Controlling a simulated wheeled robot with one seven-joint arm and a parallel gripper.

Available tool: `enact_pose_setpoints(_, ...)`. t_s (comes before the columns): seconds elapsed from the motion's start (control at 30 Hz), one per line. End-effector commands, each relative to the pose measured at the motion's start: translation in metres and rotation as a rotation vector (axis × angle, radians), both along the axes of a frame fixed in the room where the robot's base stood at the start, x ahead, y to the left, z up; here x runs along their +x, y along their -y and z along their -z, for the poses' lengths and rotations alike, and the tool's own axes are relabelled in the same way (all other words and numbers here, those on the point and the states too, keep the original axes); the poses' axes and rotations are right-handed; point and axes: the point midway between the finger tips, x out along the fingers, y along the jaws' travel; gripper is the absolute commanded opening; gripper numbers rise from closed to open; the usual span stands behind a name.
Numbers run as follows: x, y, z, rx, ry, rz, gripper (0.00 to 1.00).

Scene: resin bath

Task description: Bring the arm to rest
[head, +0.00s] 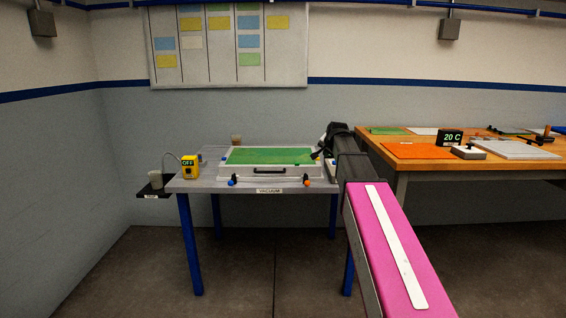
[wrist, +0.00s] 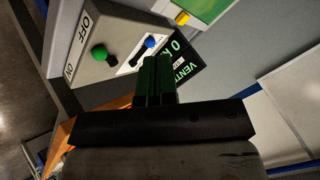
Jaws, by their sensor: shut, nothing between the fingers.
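My gripper (wrist: 158,62) is shut and empty, its two dark fingers side by side in the wrist view. Past the fingertips is a pale control box (wrist: 112,38) marked OFF and ON, with a green knob (wrist: 100,52) and a blue knob (wrist: 150,41). A dark display (wrist: 180,62) with green figures and the word VENT is close behind the fingers. I cannot tell whether they touch the box. In the head view my pink arm (head: 390,240) reaches forward to the right end of the grey vacuum table (head: 210,184); the fingertips are hard to make out there.
On the vacuum table are a shallow framed bath with a green sheet (head: 270,156) and a yellow OFF box (head: 190,167). The wooden bench (head: 430,165) at right holds an orange mat (head: 420,151) and a 20 C display (head: 450,137).

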Motion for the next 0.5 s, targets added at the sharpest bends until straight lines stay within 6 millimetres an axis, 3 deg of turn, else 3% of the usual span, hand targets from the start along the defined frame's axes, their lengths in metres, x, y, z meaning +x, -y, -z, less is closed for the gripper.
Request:
enact_pose_setpoints(0.33, -0.029, -0.001, 0.051, -0.051, -0.074, -0.049, 0.0)
enact_pose_setpoints(0.5, -0.054, -0.003, 0.089, -0.089, -0.133, -0.091, 0.0)
